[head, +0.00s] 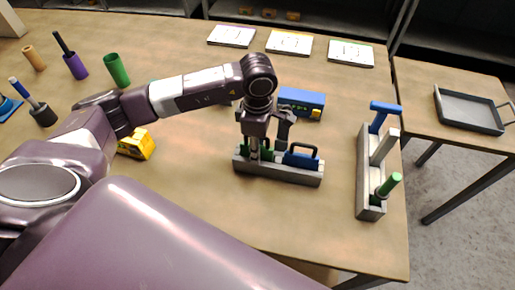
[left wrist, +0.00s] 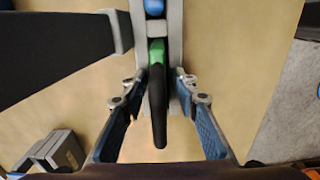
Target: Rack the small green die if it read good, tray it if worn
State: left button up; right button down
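A green die with a dark arched handle (left wrist: 157,97) sits in a grey rack (head: 279,177). In the head view its green body (head: 267,154) is partly hidden by my left gripper. My left gripper (head: 258,152) points down over the rack. In the left wrist view its two fingers (left wrist: 160,80) stand apart, one on each side of the handle, with gaps. A blue die with a dark handle (head: 300,158) sits in the same rack, to the right. A blue box with a small display (head: 302,103) stands behind. An empty dark tray (head: 469,128) lies on the right side table. My right gripper is not in view.
A second grey holder (head: 369,160) with blue, white and green handled tools stands at the table's right. Three white cards (head: 289,43) lie at the back. A yellow box (head: 137,146), a green cup (head: 116,70) and a purple cup (head: 75,66) are at the left.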

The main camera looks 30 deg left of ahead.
pick_arm(q)
jog(key=shift+r, duration=0.1)
notch_tip(320, 180, up, 11)
jog(key=b, duration=0.3)
jog(key=shift+w+f, duration=0.1)
jog(key=shift+f, duration=0.1)
jog(key=shift+r, duration=0.65)
